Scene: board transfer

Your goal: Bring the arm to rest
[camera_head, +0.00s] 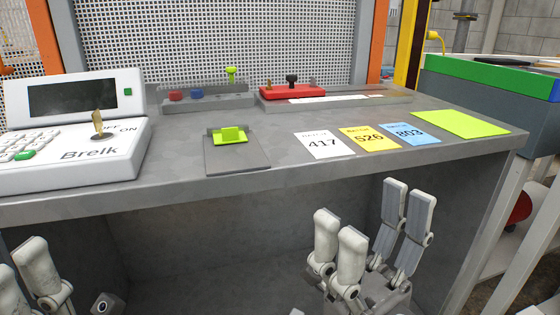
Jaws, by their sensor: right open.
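My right gripper (367,235) is in front of the grey workbench (290,180), below its top edge. Its fingers point up, stand well apart, and hold nothing. My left gripper (38,268) shows only in part at the lower left corner, below the bench edge. The rest of it is cut off by the frame, so its opening cannot be judged.
On the bench are a white keypad console (75,130) with a key, a grey clipboard (237,155) with a green clip, number cards (370,139), a yellow-green sheet (460,124) and a red stamp holder (292,92). A green-rimmed bin (490,95) stands right.

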